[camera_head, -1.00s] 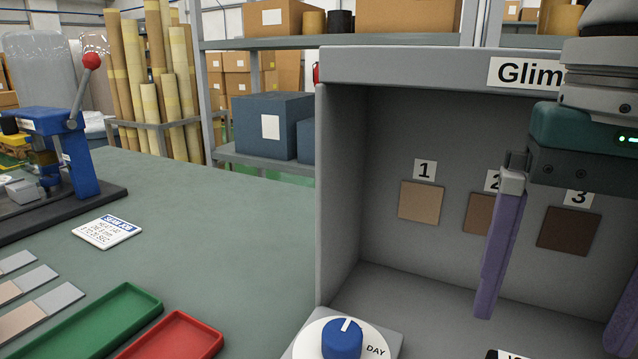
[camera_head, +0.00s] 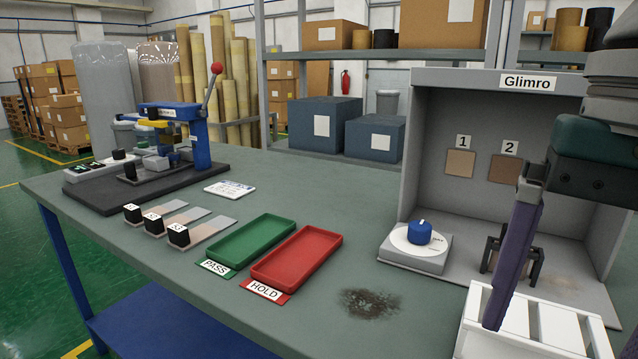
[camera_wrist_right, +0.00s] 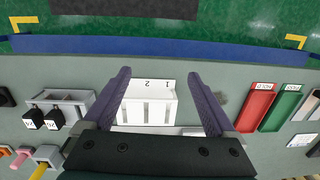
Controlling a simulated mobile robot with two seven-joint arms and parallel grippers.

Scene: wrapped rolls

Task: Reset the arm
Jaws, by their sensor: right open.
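My right gripper (camera_wrist_right: 158,75) is open and empty, with its two purple fingers spread apart in the right wrist view. In that view a white slotted rack (camera_wrist_right: 150,112) shows between and beyond the fingers. In the head view my right gripper comes in from the right edge. One purple finger (camera_head: 514,255) hangs down in front of the white rack (camera_head: 530,335) and the booth. Whether the finger touches the rack cannot be told. My left gripper is not in view.
A grey booth (camera_head: 425,140) labelled Glimro stands at the right, with a blue dial (camera_head: 420,232) at its front left. A green tray (camera_head: 252,240) and a red tray (camera_head: 300,258) lie mid-table. A blue press (camera_head: 190,138) stands at the left. A dark smudge (camera_head: 369,303) marks the table.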

